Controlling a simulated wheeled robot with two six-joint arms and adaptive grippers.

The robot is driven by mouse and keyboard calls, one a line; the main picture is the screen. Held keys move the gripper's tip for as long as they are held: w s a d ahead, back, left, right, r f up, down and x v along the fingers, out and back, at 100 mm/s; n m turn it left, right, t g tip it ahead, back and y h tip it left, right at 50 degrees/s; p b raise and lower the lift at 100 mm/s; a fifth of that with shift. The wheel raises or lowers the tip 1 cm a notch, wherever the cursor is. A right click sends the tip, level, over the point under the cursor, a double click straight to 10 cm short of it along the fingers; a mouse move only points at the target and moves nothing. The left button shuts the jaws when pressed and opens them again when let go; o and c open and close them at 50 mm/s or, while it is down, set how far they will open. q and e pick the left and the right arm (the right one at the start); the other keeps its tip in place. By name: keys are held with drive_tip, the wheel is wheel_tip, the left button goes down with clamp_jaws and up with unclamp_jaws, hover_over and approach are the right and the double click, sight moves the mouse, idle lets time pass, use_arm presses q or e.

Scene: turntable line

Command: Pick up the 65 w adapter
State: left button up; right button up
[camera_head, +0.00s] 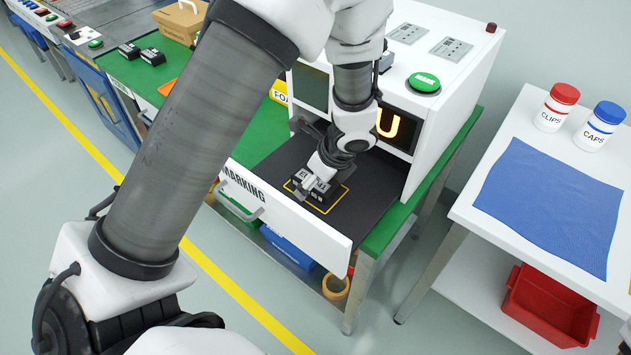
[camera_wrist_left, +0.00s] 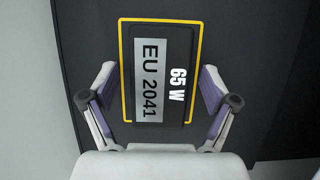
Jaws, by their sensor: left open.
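The 65 W adapter (camera_wrist_left: 160,112) is a flat black block with a silver plate reading EU 2041 and white 65 W print. It lies inside a yellow outline (camera_head: 343,198) on the dark floor of the pulled-out MARKING drawer (camera_head: 375,190). My left gripper (camera_head: 318,188) is over the adapter and partly hides it in the head view. In the left wrist view the open fingers (camera_wrist_left: 158,88) stand on either side of the adapter, with a gap showing on both sides. My right gripper is not in view.
The white marking machine (camera_head: 465,50) with a green button (camera_head: 424,82) stands behind the drawer. The drawer's front panel (camera_head: 290,222) rises at the near side. A white table (camera_head: 480,228) on the right holds a blue cloth (camera_head: 555,205) and two jars. Black adapters (camera_head: 152,56) lie at the back left.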

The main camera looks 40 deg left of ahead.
use_arm(q)
drive_tip(key=shift+c, duration=0.3)
drive_tip(key=c, duration=1.4)
drive_tip(key=shift+o, duration=0.2)
drive_tip(key=shift+r, duration=0.1)
